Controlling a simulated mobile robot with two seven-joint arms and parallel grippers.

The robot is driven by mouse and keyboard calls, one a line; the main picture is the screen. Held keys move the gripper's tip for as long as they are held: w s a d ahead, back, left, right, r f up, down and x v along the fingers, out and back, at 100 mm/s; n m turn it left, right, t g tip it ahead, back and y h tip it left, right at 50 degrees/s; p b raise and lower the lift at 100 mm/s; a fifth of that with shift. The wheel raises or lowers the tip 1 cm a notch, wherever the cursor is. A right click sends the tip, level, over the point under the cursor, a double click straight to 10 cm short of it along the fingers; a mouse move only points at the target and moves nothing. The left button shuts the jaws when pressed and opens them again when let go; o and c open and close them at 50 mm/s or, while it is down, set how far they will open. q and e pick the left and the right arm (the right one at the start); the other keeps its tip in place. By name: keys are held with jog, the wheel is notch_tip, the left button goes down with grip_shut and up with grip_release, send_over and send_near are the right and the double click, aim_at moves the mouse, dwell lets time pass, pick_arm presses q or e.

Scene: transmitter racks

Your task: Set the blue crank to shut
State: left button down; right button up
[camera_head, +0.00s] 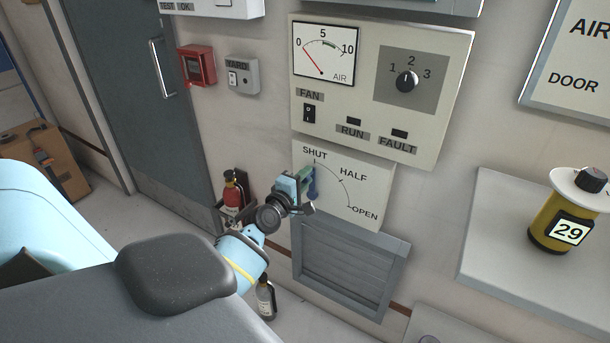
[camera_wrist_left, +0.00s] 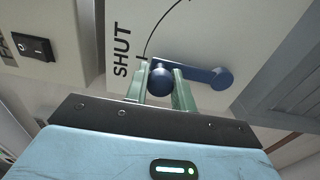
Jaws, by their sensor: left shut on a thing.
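The blue crank (camera_head: 313,186) is on the white lower panel (camera_head: 354,205), which is marked SHUT, HALF and OPEN along an arc. Its arm points up, toward the SHUT end of the arc. Whether it lines up exactly with the mark is hard to tell. My left gripper (camera_head: 306,181) reaches the crank from the left and hides part of it. In the left wrist view the crank's arm (camera_wrist_left: 205,74) runs from its pivot at right to the round knob. The green fingers of the gripper (camera_wrist_left: 161,85) stand on both sides of the knob, shut on it.
Above is a panel with an air gauge (camera_head: 324,54), a selector knob (camera_head: 406,81) and a FAN switch (camera_head: 309,112). A louvred vent (camera_head: 349,270) is below. A yellow canister (camera_head: 555,220) stands on a shelf at right. Fire extinguishers (camera_head: 234,194) stand behind my left arm.

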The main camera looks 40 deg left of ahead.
pick_arm(q)
jog(key=c, duration=1.6)
grip_release()
jog(key=shift+a+r, duration=0.1)
jog(key=shift+r, duration=0.1)
jog(key=o, duration=0.4)
jog(key=shift+f, duration=0.1)
jog(key=shift+o, duration=0.2)
jog(key=v, duration=0.7)
jog(key=shift+s+p, duration=0.35)
